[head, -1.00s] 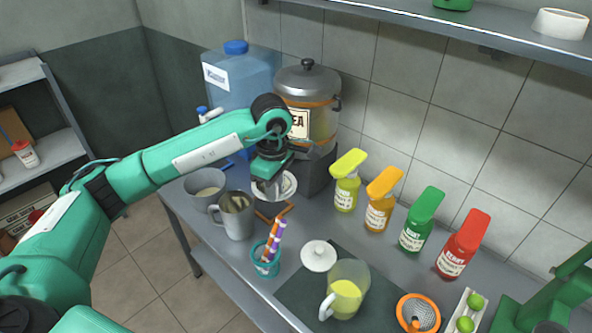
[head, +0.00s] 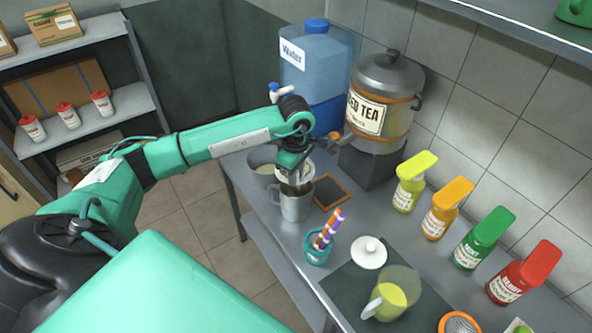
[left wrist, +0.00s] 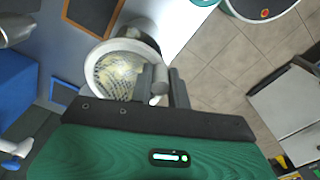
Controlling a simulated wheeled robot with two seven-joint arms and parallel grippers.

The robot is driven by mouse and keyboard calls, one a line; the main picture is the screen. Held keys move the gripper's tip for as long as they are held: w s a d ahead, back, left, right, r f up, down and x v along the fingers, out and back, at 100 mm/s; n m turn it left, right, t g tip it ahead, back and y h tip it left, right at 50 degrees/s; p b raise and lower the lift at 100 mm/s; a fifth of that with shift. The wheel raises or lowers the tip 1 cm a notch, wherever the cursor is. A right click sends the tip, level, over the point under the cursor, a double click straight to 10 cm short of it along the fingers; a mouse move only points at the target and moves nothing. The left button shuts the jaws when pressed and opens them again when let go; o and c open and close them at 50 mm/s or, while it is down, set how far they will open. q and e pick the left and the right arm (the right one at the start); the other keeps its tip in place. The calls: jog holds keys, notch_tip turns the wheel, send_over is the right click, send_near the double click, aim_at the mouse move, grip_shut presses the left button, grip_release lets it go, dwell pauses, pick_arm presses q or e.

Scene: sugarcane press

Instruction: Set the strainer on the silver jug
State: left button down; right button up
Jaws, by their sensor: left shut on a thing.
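The silver jug (head: 292,205) stands upright on the counter's left part, its handle to the left. The strainer, a white round rim with mesh (left wrist: 92,72), is held by my left gripper (left wrist: 168,85), whose fingers are shut at its rim. In the head view my left gripper (head: 292,176) is above the jug, and part of the white strainer (head: 309,172) shows behind it, over the jug's mouth. I cannot tell whether strainer and jug touch. Yellowish matter shows through the mesh. My right gripper is not in view.
A grey bowl (head: 261,162) sits close behind-left of the jug. A dark framed board (head: 331,193) lies to its right. A teal cup of striped straws (head: 318,256) stands in front. The tea dispenser (head: 383,95) and water container (head: 311,65) stand behind.

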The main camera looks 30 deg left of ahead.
pick_arm(q)
notch_tip(320, 180, down, 2)
jog(key=shift+f+b, duration=0.2)
jog(key=shift+b, duration=0.15)
notch_tip(320, 180, down, 4)
jog(key=b, duration=0.4)
jog(key=shift+s+f+b, duration=0.1)
jog(key=shift+b, duration=0.25)
dwell(0.3)
jog(key=c, duration=1.3)
grip_release()
jog(key=shift+o, duration=0.2)
